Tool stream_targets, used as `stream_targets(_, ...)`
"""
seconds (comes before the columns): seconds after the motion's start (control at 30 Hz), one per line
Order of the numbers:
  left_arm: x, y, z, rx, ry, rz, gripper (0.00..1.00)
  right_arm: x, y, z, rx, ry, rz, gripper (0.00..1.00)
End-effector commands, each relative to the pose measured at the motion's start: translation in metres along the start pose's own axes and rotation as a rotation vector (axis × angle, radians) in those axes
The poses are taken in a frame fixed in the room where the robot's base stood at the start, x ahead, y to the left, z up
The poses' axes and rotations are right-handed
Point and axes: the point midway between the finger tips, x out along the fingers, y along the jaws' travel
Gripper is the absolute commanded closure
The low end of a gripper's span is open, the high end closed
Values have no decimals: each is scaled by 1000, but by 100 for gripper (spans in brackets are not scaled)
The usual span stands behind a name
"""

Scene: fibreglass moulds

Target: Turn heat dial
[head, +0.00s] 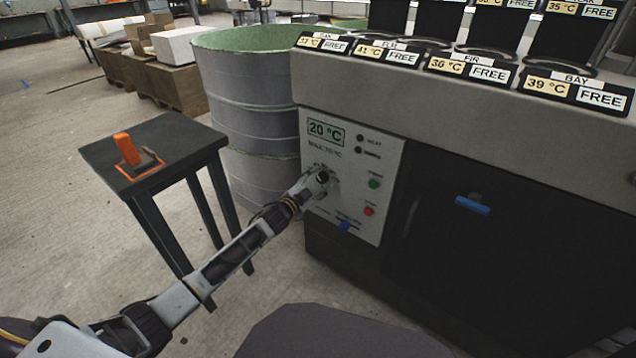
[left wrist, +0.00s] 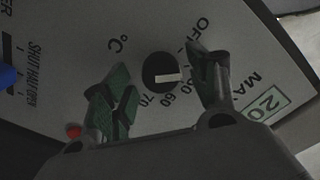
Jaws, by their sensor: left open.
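The heat dial (left wrist: 160,71) is a round black knob with a white pointer bar, on a pale control panel (head: 385,160). In the left wrist view the bar points right, towards the 50 side of a scale marked OFF, 50, 60, 70; one finger covers part of it. My left gripper (head: 322,180) is at the panel and hides the dial in the head view. In the left wrist view its green-padded fingers (left wrist: 160,88) are open, one on each side of the dial, with gaps. The panel display (head: 325,132) reads 20 °C. My right gripper is not in view.
A green button (head: 374,184), a red button (head: 369,211) and a blue slider (head: 345,226) are close by on the panel. A black stool (head: 190,135) bearing an orange-handled object (head: 128,150) and a grey drum (head: 235,100) stand left of the panel. A blue handle (head: 472,205) is at right.

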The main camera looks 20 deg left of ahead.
Motion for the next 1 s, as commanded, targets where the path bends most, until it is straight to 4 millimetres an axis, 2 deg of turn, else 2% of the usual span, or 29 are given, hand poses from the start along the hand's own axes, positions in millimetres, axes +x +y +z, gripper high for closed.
stream_targets(0.47,-7,0,1,0,-1,-1,41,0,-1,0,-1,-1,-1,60)
stream_targets(1.0,-49,0,1,-1,-1,0,41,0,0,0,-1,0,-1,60)
